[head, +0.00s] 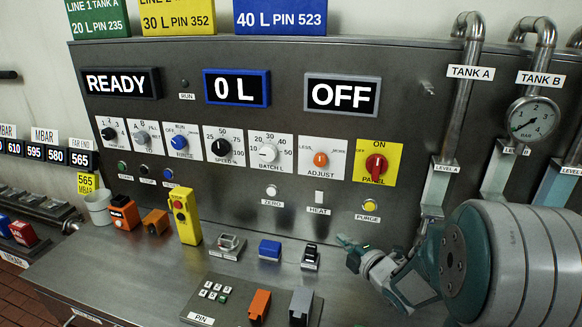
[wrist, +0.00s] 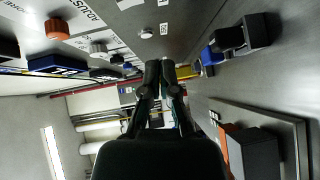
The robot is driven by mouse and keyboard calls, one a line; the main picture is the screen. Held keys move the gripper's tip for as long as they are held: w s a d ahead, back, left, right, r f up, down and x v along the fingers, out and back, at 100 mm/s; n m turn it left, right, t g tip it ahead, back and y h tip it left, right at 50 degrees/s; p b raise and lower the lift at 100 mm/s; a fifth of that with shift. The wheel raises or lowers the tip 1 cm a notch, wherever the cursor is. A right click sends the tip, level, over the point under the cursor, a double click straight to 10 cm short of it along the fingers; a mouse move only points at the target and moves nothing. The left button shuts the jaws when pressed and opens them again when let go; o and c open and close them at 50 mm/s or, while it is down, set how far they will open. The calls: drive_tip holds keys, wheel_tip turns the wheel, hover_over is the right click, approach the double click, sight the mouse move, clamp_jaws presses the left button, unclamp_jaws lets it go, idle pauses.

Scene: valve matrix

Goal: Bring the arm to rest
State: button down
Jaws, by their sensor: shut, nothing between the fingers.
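My arm reaches in from the right of the head view, its teal and grey links large in the foreground. My gripper (head: 346,243) points left, in front of the lower part of the control panel and above the steel ledge. In the wrist view my gripper (wrist: 160,68) shows as two dark fingers close together, with nothing held between them. The panel (head: 290,180) carries displays reading READY, 0 L and OFF. The red panel switch (head: 376,166) sits on a yellow plate up and right of the gripper. The white heat switch (head: 319,197) is above and left of the fingertips.
On the ledge near the gripper stand a black rocker switch (head: 310,257), a blue button block (head: 270,249) and a yellow pendant box (head: 185,216). A PIN keypad (head: 214,292) lies at the front. The purge button (head: 369,205) is just above my gripper. Pipes and a gauge (head: 534,119) stand right.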

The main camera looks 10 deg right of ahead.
drive_tip(key=s+d+r+m+g+h, duration=0.2)
drive_tip(key=s+r+m+g+h, duration=0.2)
drive_tip(key=s+r+m+h, duration=0.6)
drive_tip(key=s+a+f+m+g+y, duration=0.1)
drive_tip(key=s+a+m+g+y, duration=0.1)
drive_tip(key=s+m, duration=0.3)
drive_tip(key=s+a+f+m+g+y, duration=0.1)
drive_tip(key=s+a+m+g, duration=0.3)
drive_tip(key=s, duration=0.9)
drive_tip(key=shift+a+f+m+y, duration=0.35)
drive_tip(key=shift+m+y, duration=0.15)
drive_tip(key=shift+m, duration=0.5)
